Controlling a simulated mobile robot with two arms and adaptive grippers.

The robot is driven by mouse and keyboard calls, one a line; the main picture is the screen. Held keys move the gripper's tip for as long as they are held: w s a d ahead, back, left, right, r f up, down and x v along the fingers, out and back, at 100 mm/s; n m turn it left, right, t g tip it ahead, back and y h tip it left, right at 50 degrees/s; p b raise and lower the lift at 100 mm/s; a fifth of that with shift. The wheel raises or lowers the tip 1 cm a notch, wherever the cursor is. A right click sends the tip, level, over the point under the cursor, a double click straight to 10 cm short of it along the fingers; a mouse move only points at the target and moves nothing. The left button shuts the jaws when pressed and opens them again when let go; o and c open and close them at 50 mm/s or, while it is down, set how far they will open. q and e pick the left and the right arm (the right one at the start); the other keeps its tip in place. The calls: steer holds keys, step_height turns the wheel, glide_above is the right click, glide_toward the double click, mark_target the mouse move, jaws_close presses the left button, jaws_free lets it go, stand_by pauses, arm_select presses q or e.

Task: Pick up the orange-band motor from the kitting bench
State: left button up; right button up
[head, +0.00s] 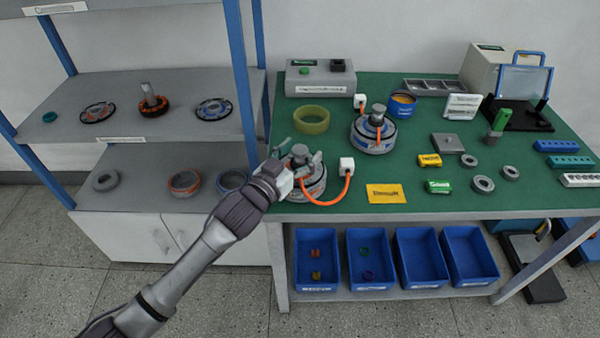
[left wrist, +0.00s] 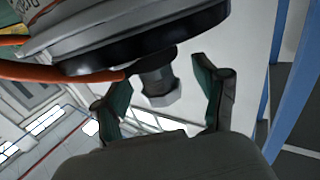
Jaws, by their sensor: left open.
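A grey motor (head: 309,187) stands near the left front corner of the kitting bench (head: 330,238). An orange cable runs from it to a white connector. Its band colour is mostly hidden by my left gripper (head: 290,158), which is at its top left. In the left wrist view the motor (left wrist: 130,45) fills the top, with its shaft (left wrist: 158,82) pointing toward the palm. My left gripper (left wrist: 160,85) is open there, with a finger on each side of the shaft and visible gaps. A second motor (head: 374,134) with a blue band stands farther back. My right gripper is out of view.
An olive ring (head: 311,120) and a grey control box (head: 320,78) stand behind the near motor. A yellow card (head: 386,194) lies to its right. A shelf rack (head: 160,150) with a blue post (head: 239,75) is close on the left. Blue bins (head: 367,258) sit below the bench.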

arm_select(q)
jaws_close()
steer(key=shift+r, duration=0.25)
stand_by(0.3)
steer(key=shift+r, duration=0.1)
